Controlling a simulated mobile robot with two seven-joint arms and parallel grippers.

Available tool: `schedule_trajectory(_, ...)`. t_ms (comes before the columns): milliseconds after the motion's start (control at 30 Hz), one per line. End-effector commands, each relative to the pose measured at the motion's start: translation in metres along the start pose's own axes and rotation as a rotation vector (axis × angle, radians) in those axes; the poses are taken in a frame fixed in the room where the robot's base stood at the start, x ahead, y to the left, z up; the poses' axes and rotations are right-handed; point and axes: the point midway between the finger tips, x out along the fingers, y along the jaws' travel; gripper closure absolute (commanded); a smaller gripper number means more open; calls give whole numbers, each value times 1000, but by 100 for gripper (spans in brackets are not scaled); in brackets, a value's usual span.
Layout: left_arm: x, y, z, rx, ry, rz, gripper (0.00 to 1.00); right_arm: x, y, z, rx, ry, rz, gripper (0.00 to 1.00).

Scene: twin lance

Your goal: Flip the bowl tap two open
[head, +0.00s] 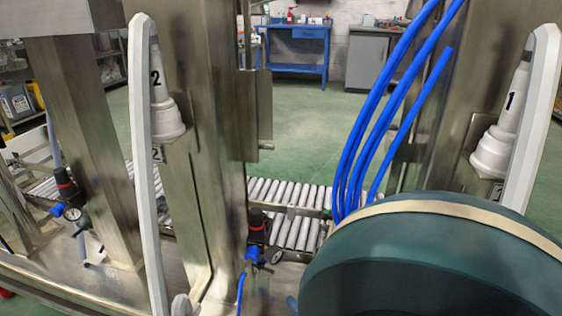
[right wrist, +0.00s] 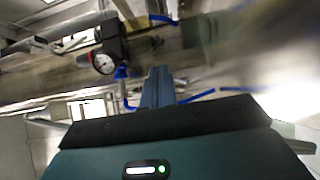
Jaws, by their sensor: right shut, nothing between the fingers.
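Two blue-handled taps with black regulators and round gauges show in the head view. One tap (head: 57,210) is at the left, beside its gauge (head: 72,213). The other tap (head: 252,255) is low in the middle, beside another gauge (head: 275,256). Neither carries a number I can read, so I cannot tell which is tap two. In the right wrist view a gauge (right wrist: 104,63) and a blue fitting (right wrist: 121,73) lie just beyond my right gripper (right wrist: 158,74), which is shut and empty. They look apart from it. My left gripper is out of view.
White lances marked 2 (head: 167,115) and 1 (head: 499,140) hang on steel posts. Blue hoses (head: 375,120) run down at the right. A roller conveyor (head: 295,230) crosses behind. My right arm hides the lower right. Green floor lies open beyond, before a blue bench (head: 297,50).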

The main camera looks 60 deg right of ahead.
Motion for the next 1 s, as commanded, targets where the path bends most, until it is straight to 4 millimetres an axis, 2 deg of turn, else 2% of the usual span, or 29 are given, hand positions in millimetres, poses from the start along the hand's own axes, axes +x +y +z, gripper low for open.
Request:
schedule_trajectory(100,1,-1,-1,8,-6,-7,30,-22,1,0,1,-1,-3,100)
schedule_trajectory(300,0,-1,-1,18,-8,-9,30,-41,0,0,-1,0,-1,100)
schedule_trajectory(1000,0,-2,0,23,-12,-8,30,-42,0,0,0,0,1,100)
